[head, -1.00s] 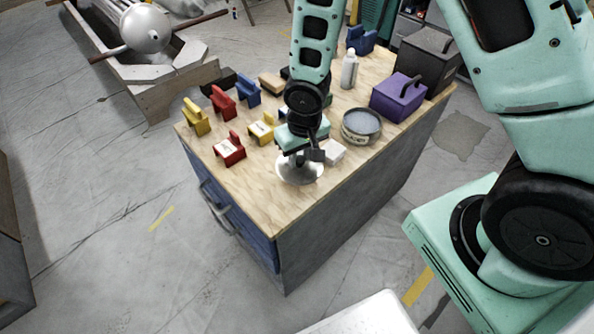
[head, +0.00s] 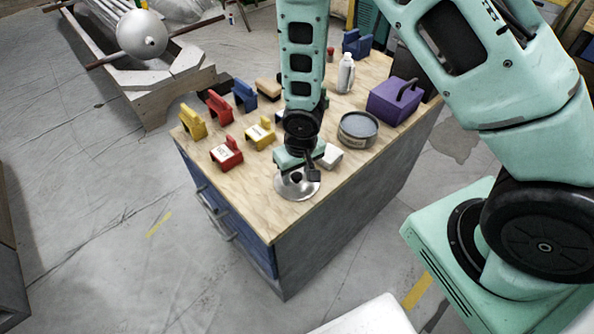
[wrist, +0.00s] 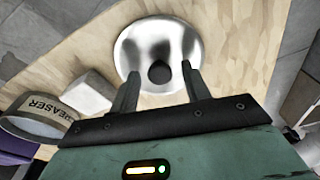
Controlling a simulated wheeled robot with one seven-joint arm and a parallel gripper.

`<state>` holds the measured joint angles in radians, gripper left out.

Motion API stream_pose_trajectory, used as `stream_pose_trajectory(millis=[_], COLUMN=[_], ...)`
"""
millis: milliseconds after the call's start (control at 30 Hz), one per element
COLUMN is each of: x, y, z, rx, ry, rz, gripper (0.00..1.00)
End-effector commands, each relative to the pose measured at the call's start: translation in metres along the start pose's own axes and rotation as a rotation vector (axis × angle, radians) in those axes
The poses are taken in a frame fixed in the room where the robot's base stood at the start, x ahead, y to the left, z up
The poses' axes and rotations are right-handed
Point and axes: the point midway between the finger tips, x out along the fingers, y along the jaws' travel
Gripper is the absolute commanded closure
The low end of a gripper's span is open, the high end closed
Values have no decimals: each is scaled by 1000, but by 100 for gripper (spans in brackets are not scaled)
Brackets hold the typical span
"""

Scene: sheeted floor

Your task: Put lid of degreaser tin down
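The degreaser tin's lid (head: 285,188), a shiny metal disc with a black knob, lies on the wooden worktop near its front edge. In the wrist view the lid (wrist: 135,45) shows whole, knob (wrist: 159,73) towards me. My gripper (head: 302,177) is low over the lid. Its two fingers (wrist: 159,76) stand apart either side of the knob, with a visible gap on each side. The round degreaser tin (head: 357,135) stands lidless on the worktop, right of my gripper. Its lettered label shows at the left of the wrist view (wrist: 48,108).
A white block (head: 331,157) sits close to the lid, between it and the tin. Red (head: 227,154) and yellow (head: 260,134) blocks stand left of my arm. A purple box (head: 394,102) and a white bottle (head: 346,74) stand farther back. The worktop's front corner is bare.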

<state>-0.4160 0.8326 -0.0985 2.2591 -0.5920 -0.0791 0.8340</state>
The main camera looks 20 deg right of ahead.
Motion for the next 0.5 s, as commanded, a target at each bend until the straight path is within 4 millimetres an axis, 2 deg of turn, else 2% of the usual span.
stream_pose_trajectory(millis=[267,367,500], x=[-6,-18,-45], y=[0,0,0], z=[-1,-2,-2], rx=[0,4,4], ry=[1,4,6], rz=[0,-1,-3], gripper=[53,53,53])
